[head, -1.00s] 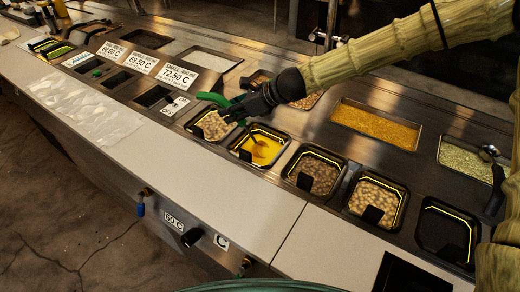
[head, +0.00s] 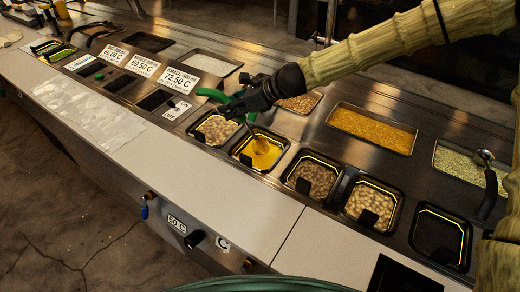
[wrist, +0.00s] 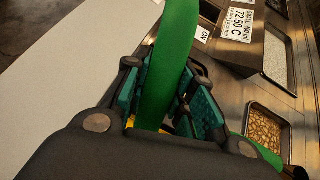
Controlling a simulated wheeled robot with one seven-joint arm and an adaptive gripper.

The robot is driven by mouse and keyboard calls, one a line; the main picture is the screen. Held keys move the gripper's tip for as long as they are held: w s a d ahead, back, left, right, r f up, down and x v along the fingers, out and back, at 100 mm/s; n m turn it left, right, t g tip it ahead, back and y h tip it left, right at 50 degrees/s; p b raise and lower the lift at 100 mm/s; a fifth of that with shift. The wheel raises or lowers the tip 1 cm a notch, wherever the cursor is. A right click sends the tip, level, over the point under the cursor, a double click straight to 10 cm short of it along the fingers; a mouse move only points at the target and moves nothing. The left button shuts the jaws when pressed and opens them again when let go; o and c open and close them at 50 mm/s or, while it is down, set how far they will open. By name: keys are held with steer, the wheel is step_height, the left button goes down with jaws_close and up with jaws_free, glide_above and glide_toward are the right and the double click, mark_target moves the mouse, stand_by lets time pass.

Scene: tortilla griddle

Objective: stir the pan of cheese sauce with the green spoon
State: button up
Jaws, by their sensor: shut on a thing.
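The pan of cheese sauce (head: 268,160) is a small black pan of yellow sauce in the counter's front row. My gripper (head: 240,106) is above and slightly left of it, shut on the green spoon (head: 212,95). The spoon's green handle also fills the middle of the wrist view (wrist: 165,70), between the teal finger pads. In the head view the spoon's thin shaft slants down from my gripper into the sauce. The spoon's bowl end is at the sauce and is hard to make out; a tan lump shows there.
A pan of pale round pieces (head: 217,130) is directly left of the sauce, a pan of brown pieces (head: 313,177) directly right. Further right are another pale-filled pan (head: 370,203) and an empty black pan (head: 440,236). A dark-handled ladle (head: 487,190) lies far right. The white front ledge is mostly clear.

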mark_target(224, 96)
steer(key=shift+r, duration=0.1)
steer(key=shift+r+p, duration=0.4)
stand_by(1.0)
steer(key=shift+r+p, duration=1.75)
steer(key=shift+r, duration=0.25)
steer(key=shift+r+p, duration=0.55)
steer(key=shift+a+p, duration=0.15)
steer(key=shift+p, duration=0.45)
